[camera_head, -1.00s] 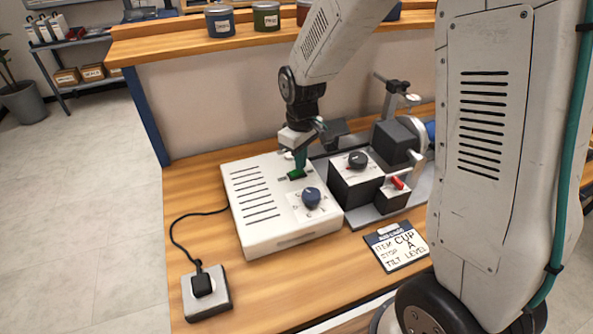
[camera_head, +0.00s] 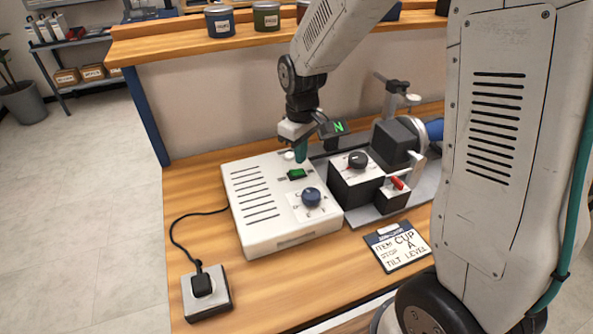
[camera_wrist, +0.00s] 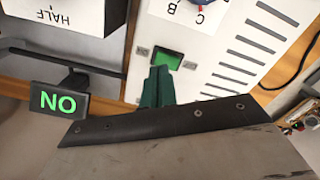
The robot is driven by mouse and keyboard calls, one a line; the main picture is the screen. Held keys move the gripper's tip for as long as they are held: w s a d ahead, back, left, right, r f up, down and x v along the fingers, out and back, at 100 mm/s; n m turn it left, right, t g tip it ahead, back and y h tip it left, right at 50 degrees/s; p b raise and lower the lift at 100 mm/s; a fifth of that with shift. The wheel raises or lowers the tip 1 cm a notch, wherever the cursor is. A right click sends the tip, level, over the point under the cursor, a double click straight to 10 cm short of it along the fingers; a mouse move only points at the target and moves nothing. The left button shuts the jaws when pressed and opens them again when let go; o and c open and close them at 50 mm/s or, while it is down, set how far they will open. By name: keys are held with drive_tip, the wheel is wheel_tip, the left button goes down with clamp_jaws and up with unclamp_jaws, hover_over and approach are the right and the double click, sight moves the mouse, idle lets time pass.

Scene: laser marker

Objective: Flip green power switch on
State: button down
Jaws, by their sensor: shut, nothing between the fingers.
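The green power switch (camera_head: 297,174) sits on top of the white control box (camera_head: 283,228) and looks bright green. In the wrist view the switch (camera_wrist: 171,58) shows as a lit green rectangle just beyond my fingertips. My gripper (camera_head: 301,159) is shut and empty, its green fingers pointing down just behind the switch. The shut fingers (camera_wrist: 157,86) partly overlap the near edge of the switch in the wrist view; I cannot tell whether they touch it. A small black display (camera_wrist: 59,101) reads ON in green; it is partly hidden in the head view (camera_head: 338,127).
A black box with a dial (camera_head: 357,161) and a red-handled lever (camera_head: 397,183) stand to the right. A label card (camera_head: 397,246) and a plugged socket (camera_head: 205,292) lie on the wooden bench. A shelf edge runs behind.

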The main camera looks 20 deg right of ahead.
sight(301, 171)
drive_tip(key=shift+r, duration=2.05)
drive_tip(key=s+d+r+m, duration=0.1)
drive_tip(key=s+r, duration=0.3)
drive_tip(key=s, duration=0.5)
drive_tip(key=s+d+r+m+t, duration=0.1)
drive_tip(key=s+r+m, duration=0.2)
drive_tip(key=s, duration=0.6)
drive_tip(key=s+d+r+m, duration=0.1)
drive_tip(key=s+r+m, duration=0.1)
drive_tip(key=s+r, duration=0.3)
drive_tip(key=s, duration=0.4)
